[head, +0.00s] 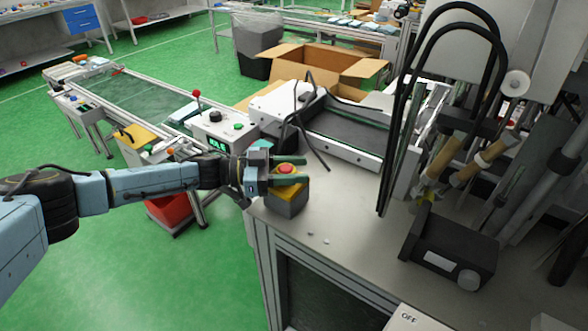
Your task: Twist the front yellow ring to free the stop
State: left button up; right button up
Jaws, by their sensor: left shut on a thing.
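The emergency stop is a red button (286,169) on a box (289,205) with a yellow top and dark grey sides. It stands at the near left corner of the machine table, in the middle of the head view. My left gripper (287,177) reaches in from the left at the height of the button. Its two green fingers lie on either side of the red button and are shut on it. The yellow ring around the button is mostly hidden by the fingers. My right gripper is not in view.
A black box with a knob (454,250) stands on the table (345,225) to the right, below hanging black cables. A conveyor unit (345,135) lies behind the stop. A red bin (170,209) is on the green floor at left. The table front is mostly clear.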

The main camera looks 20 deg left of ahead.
pick_arm(q)
jog(key=o, duration=1)
jog(key=v, duration=1.3)
jog(key=shift+s+a, duration=0.1)
jog(key=shift+a, duration=0.1)
